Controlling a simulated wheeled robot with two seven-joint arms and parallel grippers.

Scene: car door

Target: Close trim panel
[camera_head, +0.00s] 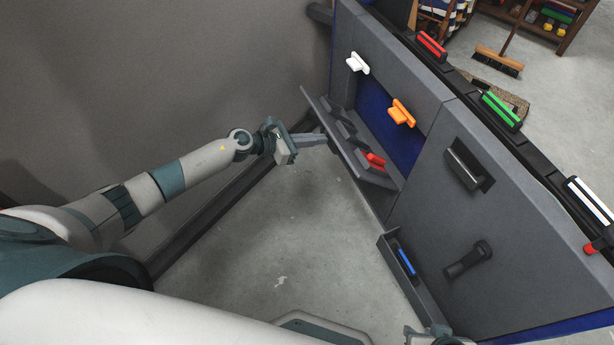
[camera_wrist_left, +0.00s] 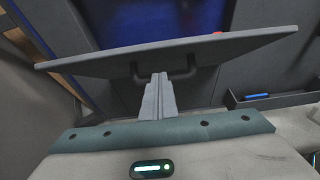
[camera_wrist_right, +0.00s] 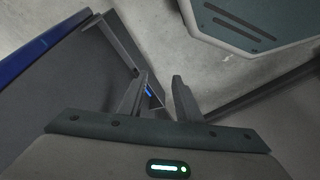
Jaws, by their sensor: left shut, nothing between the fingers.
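The grey trim panel (camera_head: 325,115) is tilted out from the car door (camera_head: 500,220), leaving a blue recess behind it uncovered. In the left wrist view the panel (camera_wrist_left: 100,62) spans the picture, with a dark bar handle (camera_wrist_left: 190,72) on its outer face. My left gripper (camera_head: 326,140) is shut and empty, its tips at the panel's outer side. In its wrist view the fingertips (camera_wrist_left: 158,76) are at the handle; I cannot tell if they touch. My right gripper (camera_wrist_right: 164,82) is open and empty, low by the door; only part of its wrist shows at the head view's bottom edge.
A red item (camera_head: 375,160) lies on the panel's inner side. White (camera_head: 357,63) and orange (camera_head: 401,113) handles are on the door above. A lower door pocket (camera_head: 418,292) holds a blue item (camera_head: 405,259). A grey wall (camera_head: 150,70) stands left; the floor between is clear.

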